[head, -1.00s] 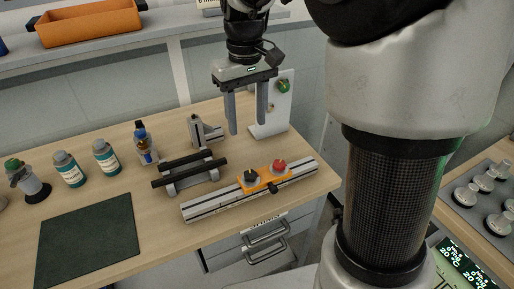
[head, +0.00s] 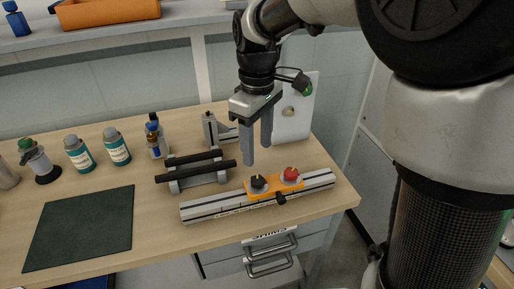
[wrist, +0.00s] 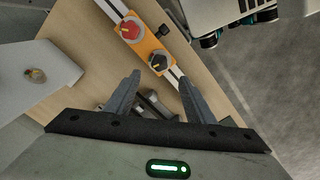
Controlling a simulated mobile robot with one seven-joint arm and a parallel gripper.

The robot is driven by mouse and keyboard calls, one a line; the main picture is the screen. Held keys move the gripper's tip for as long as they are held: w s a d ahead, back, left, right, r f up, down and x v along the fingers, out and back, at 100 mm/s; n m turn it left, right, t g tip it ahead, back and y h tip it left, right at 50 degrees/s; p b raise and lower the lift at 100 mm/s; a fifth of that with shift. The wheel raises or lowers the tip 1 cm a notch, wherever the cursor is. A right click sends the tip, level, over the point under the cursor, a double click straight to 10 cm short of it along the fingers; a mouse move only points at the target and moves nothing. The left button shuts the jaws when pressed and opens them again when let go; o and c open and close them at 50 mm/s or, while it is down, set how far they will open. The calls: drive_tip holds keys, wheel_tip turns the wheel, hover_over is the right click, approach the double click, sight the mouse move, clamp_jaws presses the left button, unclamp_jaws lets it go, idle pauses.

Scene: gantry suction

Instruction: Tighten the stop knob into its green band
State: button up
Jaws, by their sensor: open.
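An orange carriage (head: 273,190) sits on a silver slotted rail (head: 211,208) near the bench's front edge. It bears a black knob (head: 258,183), a red knob (head: 291,174) and a small black side knob (head: 281,197). I cannot tell which is the stop knob, and no green band is clear. My gripper (head: 258,153) is open and empty, fingers pointing down, above and behind the carriage in the head view. In the wrist view, the black knob (wrist: 157,63) lies just beyond the fingertips, with the red knob (wrist: 130,30) farther up and left.
A white upright plate (head: 298,122) stands behind my gripper. A cradle with black bars (head: 195,170) lies left of it, with a grey bracket (head: 219,131) behind. Bottles (head: 117,147) and a dark mat (head: 80,228) are farther left. The bench front beside the mat is clear.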

sight(258, 179)
wheel_tip(258, 179, down, 10)
drive_tip(key=shift+r+b, duration=0.1)
drive_tip(key=shift+b, duration=0.6)
drive_tip(key=shift+c, duration=0.2)
